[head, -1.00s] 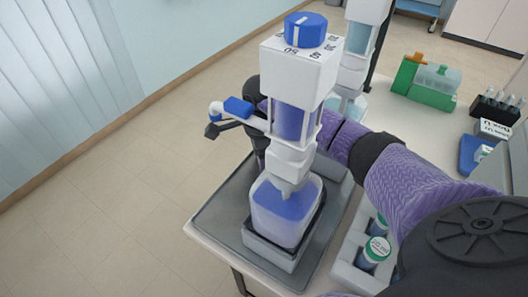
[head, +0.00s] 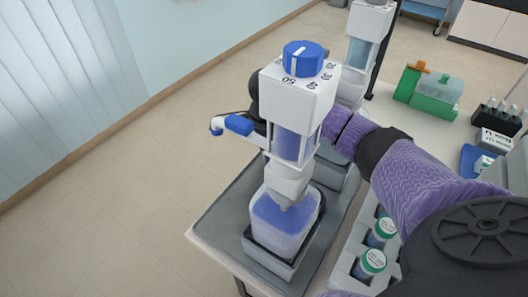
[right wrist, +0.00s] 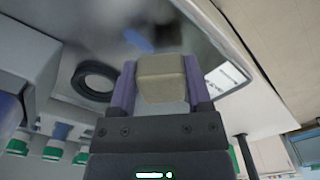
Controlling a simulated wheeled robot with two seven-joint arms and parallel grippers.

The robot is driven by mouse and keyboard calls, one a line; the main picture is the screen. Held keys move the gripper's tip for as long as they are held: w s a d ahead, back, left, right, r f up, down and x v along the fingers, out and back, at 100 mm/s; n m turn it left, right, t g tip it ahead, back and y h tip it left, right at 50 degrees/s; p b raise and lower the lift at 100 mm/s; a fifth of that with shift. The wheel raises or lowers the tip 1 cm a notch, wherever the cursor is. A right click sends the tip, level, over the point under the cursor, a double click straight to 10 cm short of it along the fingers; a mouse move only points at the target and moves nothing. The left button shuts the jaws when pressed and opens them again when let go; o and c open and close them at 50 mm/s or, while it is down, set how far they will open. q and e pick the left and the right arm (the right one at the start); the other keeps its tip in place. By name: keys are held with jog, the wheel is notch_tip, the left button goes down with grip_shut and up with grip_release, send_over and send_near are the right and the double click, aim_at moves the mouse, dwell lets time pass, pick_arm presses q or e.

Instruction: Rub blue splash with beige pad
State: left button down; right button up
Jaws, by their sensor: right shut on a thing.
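In the right wrist view my right gripper (right wrist: 162,92) is shut on the beige pad (right wrist: 162,77), which sits between its two purple fingers. A blue splash (right wrist: 138,41) shows on the grey tray surface (right wrist: 205,50) beyond the pad, with a darker bluish blur beside it. I cannot tell whether the pad touches the surface. In the head view the bottle dispenser with the blue knob (head: 292,110) hides my right gripper and the pad. The grey tray (head: 222,215) shows under the dispenser; no splash is visible there. My left gripper is in neither view.
The dispenser's clear bottle (head: 283,225) with blue liquid stands close in front of my right arm. A second dispenser (head: 362,50) stands behind it. A rack of green-capped vials (head: 370,262) is at the right. A green holder (head: 436,92) stands farther back.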

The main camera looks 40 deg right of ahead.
jog(key=shift+d+r+p, duration=0.1)
jog(key=shift+r+p, duration=0.5)
jog(key=shift+r, duration=0.35)
notch_tip(320, 180, up, 2)
jog(key=shift+r+p, duration=0.15)
jog(key=shift+p, duration=0.75)
jog(key=shift+r+p, duration=0.3)
jog(key=shift+r, duration=0.1)
